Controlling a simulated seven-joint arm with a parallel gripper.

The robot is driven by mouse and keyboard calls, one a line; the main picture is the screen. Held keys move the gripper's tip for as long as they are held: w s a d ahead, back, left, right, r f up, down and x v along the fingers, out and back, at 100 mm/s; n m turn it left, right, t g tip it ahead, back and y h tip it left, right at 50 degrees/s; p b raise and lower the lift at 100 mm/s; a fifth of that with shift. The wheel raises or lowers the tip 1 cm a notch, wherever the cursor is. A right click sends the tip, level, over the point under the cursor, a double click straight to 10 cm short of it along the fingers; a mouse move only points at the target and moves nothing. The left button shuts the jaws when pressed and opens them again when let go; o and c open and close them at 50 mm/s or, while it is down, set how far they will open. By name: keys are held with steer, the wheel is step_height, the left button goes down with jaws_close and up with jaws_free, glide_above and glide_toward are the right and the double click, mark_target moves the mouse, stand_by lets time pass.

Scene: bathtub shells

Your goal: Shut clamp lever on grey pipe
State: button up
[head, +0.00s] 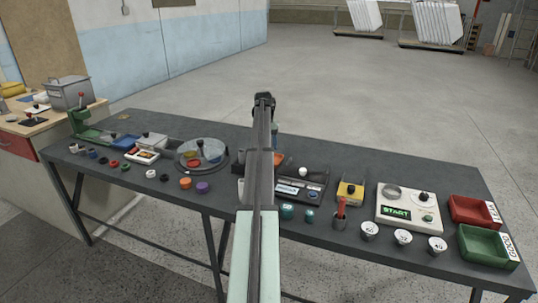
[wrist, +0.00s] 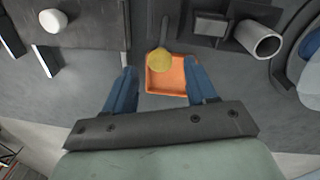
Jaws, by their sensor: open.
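A grey pipe (wrist: 260,40) with an open end shows at the upper right of the wrist view, beside dark blocks (wrist: 210,27). A lever with a round yellow knob (wrist: 159,60) shows at the middle, its dark stem running up the picture. I cannot tell whether the lever is open or closed. My gripper (wrist: 159,68) is open; its blue fingers stand apart on either side of the knob. I cannot tell whether they touch it. In the head view my arm hides the lever and most of the clamp; a grey piece (head: 241,187) shows just left of it.
An orange tray (wrist: 170,80) lies beneath the knob in the wrist view. A white ball (wrist: 52,20) is on a dark fixture at upper left. In the head view a round dish (head: 183,163) stands left, and a START box (head: 408,222) and red (head: 471,210) and green bins (head: 483,247) stand right.

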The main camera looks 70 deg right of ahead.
steer(key=shift+s+f, duration=0.2)
steer(key=shift+f, duration=2.25)
jaws_close()
